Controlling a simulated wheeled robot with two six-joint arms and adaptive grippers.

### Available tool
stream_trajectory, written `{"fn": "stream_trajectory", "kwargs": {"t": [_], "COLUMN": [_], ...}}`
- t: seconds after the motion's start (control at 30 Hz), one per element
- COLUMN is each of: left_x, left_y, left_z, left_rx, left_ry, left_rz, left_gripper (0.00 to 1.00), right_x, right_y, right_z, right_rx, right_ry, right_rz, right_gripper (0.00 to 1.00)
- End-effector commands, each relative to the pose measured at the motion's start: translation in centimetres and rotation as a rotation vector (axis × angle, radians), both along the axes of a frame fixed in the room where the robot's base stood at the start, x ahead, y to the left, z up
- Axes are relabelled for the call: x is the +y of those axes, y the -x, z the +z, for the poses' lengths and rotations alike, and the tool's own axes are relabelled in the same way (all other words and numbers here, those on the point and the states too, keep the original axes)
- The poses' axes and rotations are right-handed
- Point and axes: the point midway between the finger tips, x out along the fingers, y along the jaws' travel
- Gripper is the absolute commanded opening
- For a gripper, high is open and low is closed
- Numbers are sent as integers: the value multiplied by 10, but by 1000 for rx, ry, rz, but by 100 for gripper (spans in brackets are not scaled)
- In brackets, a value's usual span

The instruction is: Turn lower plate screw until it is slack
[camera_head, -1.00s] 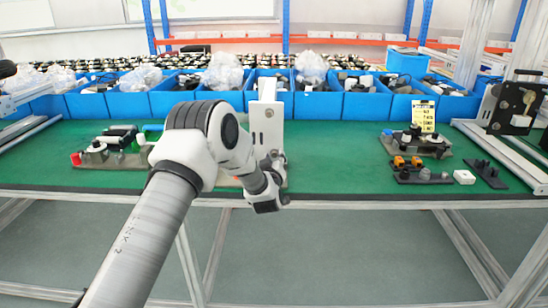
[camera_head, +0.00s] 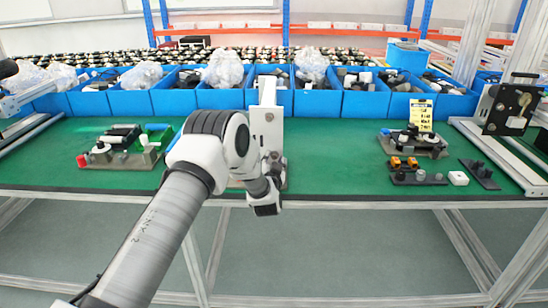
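A white upright fixture (camera_head: 267,118) stands on the green table in front of the blue bins, with a small round feature on its face. My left arm reaches up from the bottom left and bends down in front of the fixture. My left gripper (camera_head: 272,170) is at the fixture's lower right edge, close to its base. Its fingers are small and partly hidden by my wrist, so I cannot tell whether they are open or touching. The lower plate screw is not distinguishable; the arm covers the fixture's lower left part. My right gripper is not in view.
A device on a base plate (camera_head: 100,160) sits on the left of the green table (camera_head: 335,165). Another assembly (camera_head: 432,151), small orange-topped parts (camera_head: 404,163) and a white block (camera_head: 458,178) lie at right. Blue bins (camera_head: 320,103) line the back. The table right of the fixture is clear.

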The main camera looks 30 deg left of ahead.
Motion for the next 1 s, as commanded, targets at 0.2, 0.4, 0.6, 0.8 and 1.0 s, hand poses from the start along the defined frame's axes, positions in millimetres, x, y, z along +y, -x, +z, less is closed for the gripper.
{"fn": "stream_trajectory", "kwargs": {"t": [0.2,0.4,0.6,0.8,1.0], "left_x": [0,0,0,-1,-1], "left_y": [0,0,0,0,1], "left_z": [0,-2,-6,-6,-3], "left_rx": [0,-24,-164,-293,-395], "left_ry": [1,43,296,536,727], "left_rz": [0,0,0,-1,0], "left_gripper": [0,0,0,0,0], "right_x": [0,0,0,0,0], "right_y": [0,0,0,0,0], "right_z": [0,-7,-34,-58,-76], "right_rx": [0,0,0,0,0], "right_ry": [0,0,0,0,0], "right_rz": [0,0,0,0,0], "right_gripper": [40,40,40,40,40]}}
